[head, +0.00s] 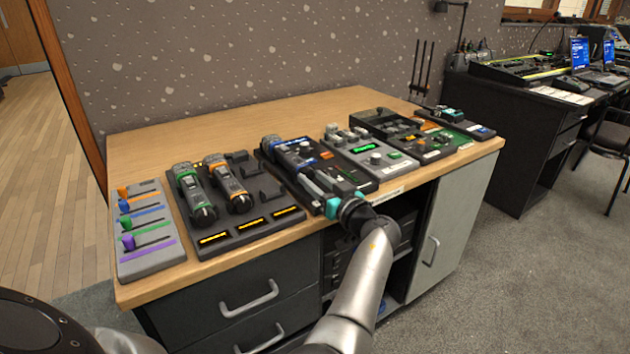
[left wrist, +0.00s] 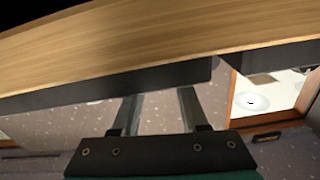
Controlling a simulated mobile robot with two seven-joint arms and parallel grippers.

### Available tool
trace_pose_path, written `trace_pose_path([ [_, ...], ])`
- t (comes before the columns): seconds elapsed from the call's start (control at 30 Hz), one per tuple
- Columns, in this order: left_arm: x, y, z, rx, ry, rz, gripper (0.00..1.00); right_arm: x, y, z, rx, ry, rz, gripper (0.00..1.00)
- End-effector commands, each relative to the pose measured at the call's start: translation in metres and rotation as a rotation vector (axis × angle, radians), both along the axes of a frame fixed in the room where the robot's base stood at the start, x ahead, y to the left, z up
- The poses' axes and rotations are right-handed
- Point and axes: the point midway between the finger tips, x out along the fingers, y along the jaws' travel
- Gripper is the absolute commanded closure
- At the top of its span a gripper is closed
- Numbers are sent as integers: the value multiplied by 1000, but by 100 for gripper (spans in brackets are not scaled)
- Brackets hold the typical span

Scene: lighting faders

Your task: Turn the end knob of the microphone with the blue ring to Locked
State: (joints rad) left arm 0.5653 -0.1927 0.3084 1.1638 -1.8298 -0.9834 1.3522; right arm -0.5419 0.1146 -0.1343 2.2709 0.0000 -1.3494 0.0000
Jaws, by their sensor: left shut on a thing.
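The microphone with the blue ring (head: 285,149) lies on a dark tray at the middle of the desk, its head towards the back wall. My left gripper (head: 310,180) reaches over the desk's front edge to the near end of this microphone. It is shut on the end knob there. The fingers hide the knob, so its setting cannot be read. In the left wrist view the two fingers (left wrist: 160,95) reach towards a dark edge below the wooden top; the knob cannot be made out. My right gripper is not in view.
Green-ringed (head: 188,185) and orange-ringed (head: 222,178) microphones lie on a dark tray to the left. A grey fader panel (head: 148,262) stands at the far left. A grey box with knobs (head: 372,150) is close on the right. The back of the desktop (head: 230,125) is clear.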

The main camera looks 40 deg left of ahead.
Motion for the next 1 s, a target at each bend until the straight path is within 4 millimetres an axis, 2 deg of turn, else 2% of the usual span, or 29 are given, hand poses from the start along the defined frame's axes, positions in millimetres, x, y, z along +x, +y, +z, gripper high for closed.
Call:
trace_pose_path([
  [0.07, 0, 1, 0, 17, 32, 0, 100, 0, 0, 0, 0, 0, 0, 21],
  [0.2, 0, 0, -1, 56, 129, 0, 100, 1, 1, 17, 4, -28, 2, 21],
  [0.5, 1, 0, 0, 130, 311, -1, 100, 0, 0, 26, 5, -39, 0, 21],
  [0.87, 1, 0, 0, 137, 331, -1, 100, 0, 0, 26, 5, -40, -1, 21],
  [0.9, 1, 0, 0, 137, 331, -1, 54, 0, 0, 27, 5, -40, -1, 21],
  [1.0, 1, 0, 0, 137, 330, -1, 43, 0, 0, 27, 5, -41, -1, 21],
])
